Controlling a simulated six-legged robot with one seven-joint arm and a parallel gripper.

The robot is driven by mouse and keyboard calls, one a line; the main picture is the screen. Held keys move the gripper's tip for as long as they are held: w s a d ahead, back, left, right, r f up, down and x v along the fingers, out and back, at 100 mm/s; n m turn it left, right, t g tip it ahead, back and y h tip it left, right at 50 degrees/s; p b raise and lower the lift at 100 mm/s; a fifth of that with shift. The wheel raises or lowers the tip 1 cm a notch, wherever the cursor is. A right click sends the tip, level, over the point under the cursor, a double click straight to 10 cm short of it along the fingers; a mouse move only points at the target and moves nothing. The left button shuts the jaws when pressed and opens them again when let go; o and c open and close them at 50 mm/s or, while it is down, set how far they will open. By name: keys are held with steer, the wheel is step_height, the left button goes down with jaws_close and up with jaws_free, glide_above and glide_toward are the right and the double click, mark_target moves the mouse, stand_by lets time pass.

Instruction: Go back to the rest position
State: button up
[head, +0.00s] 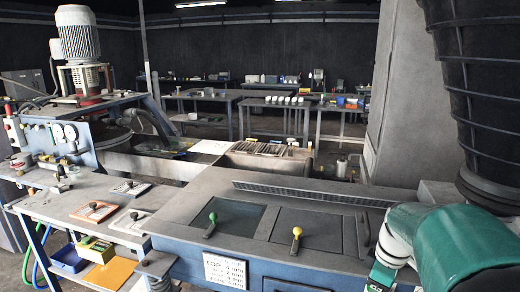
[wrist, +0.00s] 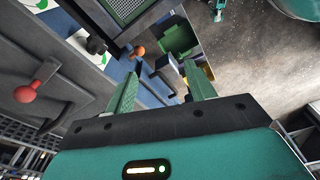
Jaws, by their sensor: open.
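My gripper (wrist: 162,84) shows in the wrist view with its two green fingers spread apart. No object sits between the fingertips. Beyond them are a blue panel and a small grey block, and I cannot tell their distance. In the head view my teal arm fills the lower right corner, beside the right end of the machine's top (head: 330,205). The fingers are not visible there.
The machine top carries a green knob (head: 213,217) and a yellow knob (head: 297,232). A side bench (head: 75,205) with trays stands left. The wrist view shows a red knob (wrist: 25,94), an orange knob (wrist: 140,51), a green bin (wrist: 180,38) and open floor right.

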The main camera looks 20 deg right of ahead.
steer(key=s+a+r+m+t, duration=0.1)
steer(key=s+a+r+m, duration=0.1)
steer(key=a, duration=0.5)
steer(key=s+a+r+m+t, duration=0.2)
steer(key=a+r+m, duration=0.1)
steer(key=a, duration=0.5)
steer(key=s+a+r+m+t, duration=0.1)
steer(key=s+a+r+m, duration=0.1)
steer(key=a, duration=0.6)
steer(key=shift+s+a+r+m+h, duration=0.2)
steer(key=shift+s+m+h, duration=0.15)
steer(key=shift+s, duration=0.2)
